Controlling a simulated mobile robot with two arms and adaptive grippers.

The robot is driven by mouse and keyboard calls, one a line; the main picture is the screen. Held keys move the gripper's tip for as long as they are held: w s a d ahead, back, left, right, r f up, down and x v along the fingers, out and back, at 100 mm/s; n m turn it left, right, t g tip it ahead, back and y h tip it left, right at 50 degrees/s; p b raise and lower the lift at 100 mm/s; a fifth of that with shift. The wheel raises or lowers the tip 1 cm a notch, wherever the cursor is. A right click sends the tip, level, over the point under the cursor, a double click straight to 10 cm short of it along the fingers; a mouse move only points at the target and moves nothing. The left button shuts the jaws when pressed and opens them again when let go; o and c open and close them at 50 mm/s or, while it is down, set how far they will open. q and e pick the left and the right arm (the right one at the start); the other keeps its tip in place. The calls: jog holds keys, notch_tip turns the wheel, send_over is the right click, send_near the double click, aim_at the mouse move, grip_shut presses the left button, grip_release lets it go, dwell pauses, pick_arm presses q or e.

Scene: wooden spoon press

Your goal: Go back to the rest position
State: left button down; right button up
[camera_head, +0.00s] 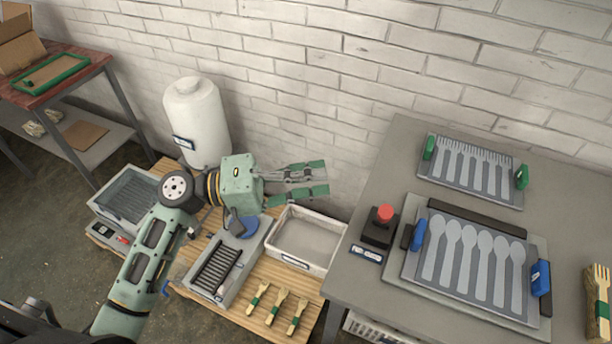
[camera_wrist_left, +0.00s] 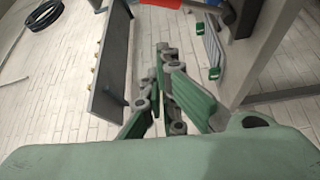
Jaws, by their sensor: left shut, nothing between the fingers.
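My left gripper (camera_head: 318,180) is green and grey and is held out to the right above the low wooden table. It is shut with nothing between its fingers. It is near the brick wall, above the white tray and left of the grey press table. Its fingers also show in the left wrist view (camera_wrist_left: 168,95), close together and empty. My right gripper is in neither view.
The grey table (camera_head: 375,275) holds a spoon mould (camera_head: 470,255), a fork mould (camera_head: 470,168) and a red button (camera_head: 384,213). A white tank (camera_head: 197,120) stands behind my left arm.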

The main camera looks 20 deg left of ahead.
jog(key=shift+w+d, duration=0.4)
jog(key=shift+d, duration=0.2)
